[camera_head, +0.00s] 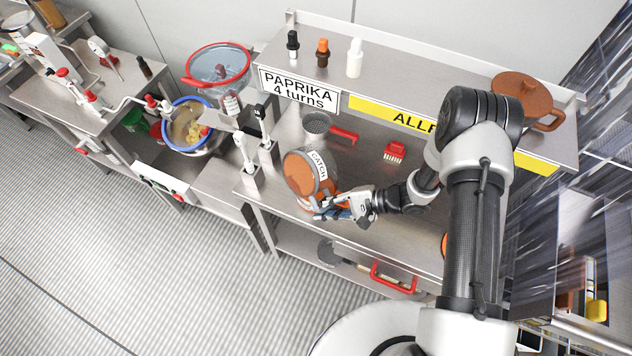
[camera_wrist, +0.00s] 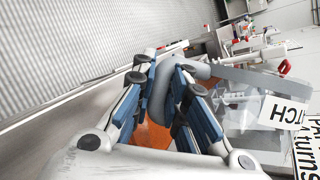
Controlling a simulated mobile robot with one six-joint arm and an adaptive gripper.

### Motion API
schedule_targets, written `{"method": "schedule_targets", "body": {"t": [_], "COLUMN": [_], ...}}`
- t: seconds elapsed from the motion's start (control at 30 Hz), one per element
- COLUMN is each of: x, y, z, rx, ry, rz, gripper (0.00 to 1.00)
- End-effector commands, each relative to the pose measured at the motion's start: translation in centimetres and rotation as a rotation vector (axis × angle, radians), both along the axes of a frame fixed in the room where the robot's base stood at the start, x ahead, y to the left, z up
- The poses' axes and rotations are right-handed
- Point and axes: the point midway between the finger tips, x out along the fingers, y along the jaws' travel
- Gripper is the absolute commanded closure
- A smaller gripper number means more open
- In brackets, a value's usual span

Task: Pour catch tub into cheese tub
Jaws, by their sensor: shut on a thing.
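The catch tub (camera_head: 298,176) is a clear tub with orange contents and a white CATCH label, at the front-left of the middle bench. My gripper (camera_head: 338,208) is at its lower right side, shut on its grey handle. The wrist view shows the blue-padded fingers (camera_wrist: 180,100) closed around the handle, with the CATCH label (camera_wrist: 285,112) to the right. Orange (camera_wrist: 150,134) shows behind the fingers. I cannot tell whether the tub rests on the bench or is just above it. No tub with a readable cheese label shows.
A red-rimmed clear hopper (camera_head: 217,68) and a blue-rimmed bowl (camera_head: 187,126) stand to the left. Dispenser posts (camera_head: 247,155) stand close left of the tub. The shelf (camera_head: 440,80) holds bottles.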

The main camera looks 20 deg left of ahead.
Motion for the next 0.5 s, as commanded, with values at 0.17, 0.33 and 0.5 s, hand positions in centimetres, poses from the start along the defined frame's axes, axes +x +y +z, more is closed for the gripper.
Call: {"method": "schedule_targets", "body": {"t": [0.17, 0.33, 0.5], "x": [0.07, 0.16, 0.21], "y": [-0.02, -0.05, -0.08], "z": [0.06, 0.12, 0.20], "rx": [0.011, 0.019, 0.028], "ry": [0.015, 0.028, 0.043], "rz": [-0.001, -0.001, 0.000], "gripper": [1.00, 1.00, 1.00]}}
